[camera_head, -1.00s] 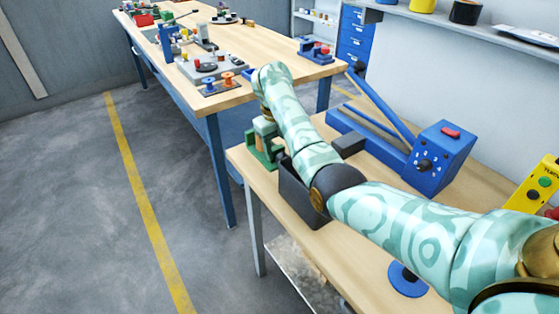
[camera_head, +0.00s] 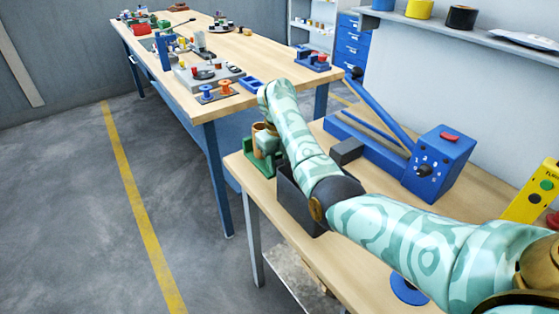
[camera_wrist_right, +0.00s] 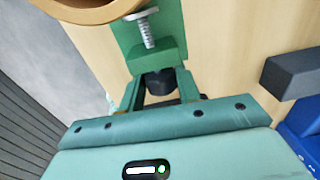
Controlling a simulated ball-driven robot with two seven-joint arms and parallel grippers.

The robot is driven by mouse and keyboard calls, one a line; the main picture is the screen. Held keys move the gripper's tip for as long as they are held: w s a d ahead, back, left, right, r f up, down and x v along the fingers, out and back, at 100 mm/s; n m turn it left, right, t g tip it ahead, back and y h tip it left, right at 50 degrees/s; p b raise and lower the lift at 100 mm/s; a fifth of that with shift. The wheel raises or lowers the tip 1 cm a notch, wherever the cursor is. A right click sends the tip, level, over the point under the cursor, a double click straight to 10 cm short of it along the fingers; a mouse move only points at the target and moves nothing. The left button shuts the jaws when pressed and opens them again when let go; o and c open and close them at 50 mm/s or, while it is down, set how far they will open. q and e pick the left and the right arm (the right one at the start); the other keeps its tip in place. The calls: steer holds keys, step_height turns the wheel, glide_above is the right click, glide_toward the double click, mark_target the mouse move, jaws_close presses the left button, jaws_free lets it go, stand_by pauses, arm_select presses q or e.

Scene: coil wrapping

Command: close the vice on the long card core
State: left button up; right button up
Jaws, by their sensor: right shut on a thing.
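The green vice (camera_head: 260,165) stands at the near bench's left end, partly hidden behind my right arm. The brown card core (camera_head: 258,127) shows at its top; in the right wrist view the core (camera_wrist_right: 95,10) is a curved rim at the top left, mostly out of frame. There the vice's threaded screw (camera_wrist_right: 147,32) ends in a round pad close to the core; I cannot tell whether they touch. My right gripper (camera_wrist_right: 160,88) is shut on the vice's dark knob (camera_wrist_right: 160,80), below the green block. My left gripper is not in view.
A dark bin (camera_head: 297,200) stands beside the vice under my right arm. A blue lever machine (camera_head: 435,165) stands to the right, with a grey block (camera_head: 347,151) near it. The far bench (camera_head: 215,98) holds small parts.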

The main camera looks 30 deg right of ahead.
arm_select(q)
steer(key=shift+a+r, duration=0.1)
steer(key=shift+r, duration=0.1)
arm_select(e)
steer(key=shift+d+y, duration=0.15)
steer(key=shift+y, duration=0.85)
steer(key=o, duration=1)
arm_select(q)
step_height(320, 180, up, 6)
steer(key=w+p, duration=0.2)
steer(key=p, duration=0.4)
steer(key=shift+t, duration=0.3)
arm_select(e)
step_height(320, 180, up, 16)
steer(key=d, duration=0.2)
steer(key=shift+w, duration=0.15)
steer(key=shift+d, duration=0.1)
steer(key=shift+c, duration=0.2)
